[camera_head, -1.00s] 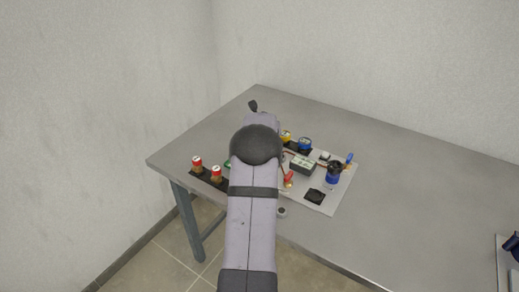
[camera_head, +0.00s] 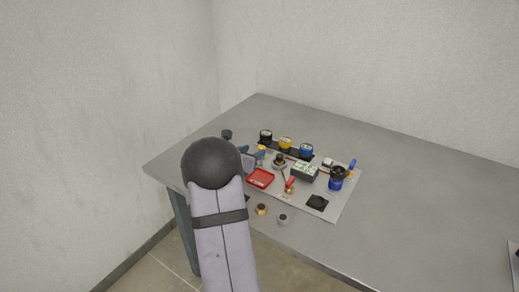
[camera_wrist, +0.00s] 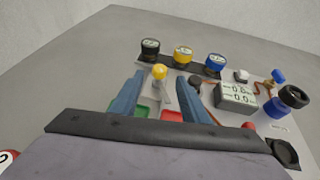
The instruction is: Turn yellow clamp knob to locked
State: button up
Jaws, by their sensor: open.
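The yellow clamp knob is a small round yellow ball (camera_wrist: 159,72) on a pale stem in the wrist view. It shows between the blue fingertips of my gripper (camera_wrist: 160,84), with a visible gap on both sides. In the head view the yellow knob (camera_head: 262,147) is small and close to the fingers of my gripper (camera_head: 252,151). My gripper is open and holds nothing. The lower part of the knob's mount is partly hidden, and its locked mark cannot be read.
Black (camera_wrist: 150,50), yellow (camera_wrist: 183,55) and blue-ringed (camera_wrist: 214,64) gauges stand behind the knob. A red tray (camera_head: 261,178) is close by.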

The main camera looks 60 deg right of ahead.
aim_at(261, 148)
jog(key=shift+p+x, duration=1)
jog(key=shift+x, duration=2.35)
jog(key=c, duration=1)
